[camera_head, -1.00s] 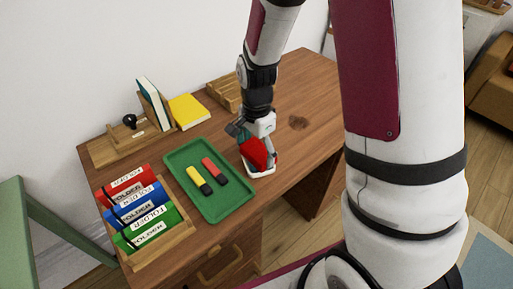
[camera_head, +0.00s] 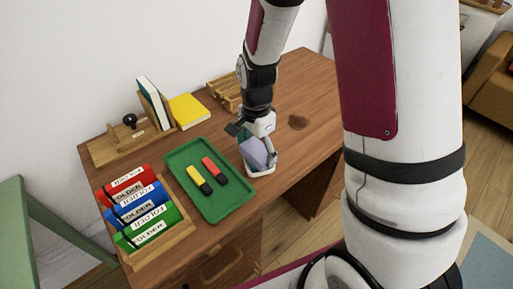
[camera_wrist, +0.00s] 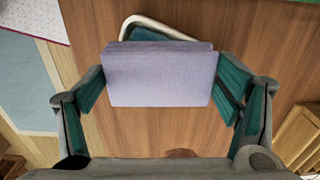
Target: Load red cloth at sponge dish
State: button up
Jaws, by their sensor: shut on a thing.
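In the wrist view the cloth (camera_wrist: 160,75) spans between the two teal-padded fingers. The sponge dish (camera_head: 264,173) has a white rim and stands on the desk right under and around the cloth. In the wrist view its rim (camera_wrist: 150,22) and teal inside show beyond the cloth, which covers the rest. The cloth sits tilted in the head view. I cannot tell whether it touches the dish floor.
A green tray (camera_head: 233,205) with a yellow and a red marker-like piece lies left of the dish. A folder rack (camera_head: 170,247) stands at front left, books (camera_head: 188,110) and a wooden organizer at the back. The desk right of the dish is clear.

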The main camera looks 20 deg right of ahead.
aim_at(257, 150)
jog(key=shift+r+p, duration=2.75)
jog(key=shift+r, duration=0.8)
jog(key=n, duration=0.2)
jog(key=n+p, duration=0.1)
jog(key=shift+s+r+n, duration=0.1)
jog(key=shift+r+n, duration=0.3)
jog(key=n+p, duration=0.1)
jog(key=n, duration=0.2)
jog(key=shift+d+r+p, duration=0.1)
jog(key=shift+r+p, duration=0.25)
jog(key=shift+p, duration=0.05)
jog(key=n, duration=0.2)
jog(key=n+p, duration=0.1)
jog(key=n, duration=0.2)
jog(key=shift+s+r, duration=0.1)
jog(key=shift+r, duration=0.25)
jog(key=shift+d+r+n+p, duration=0.1)
jog(key=shift+n+p, duration=0.45)
jog(key=shift+n, duration=0.75)
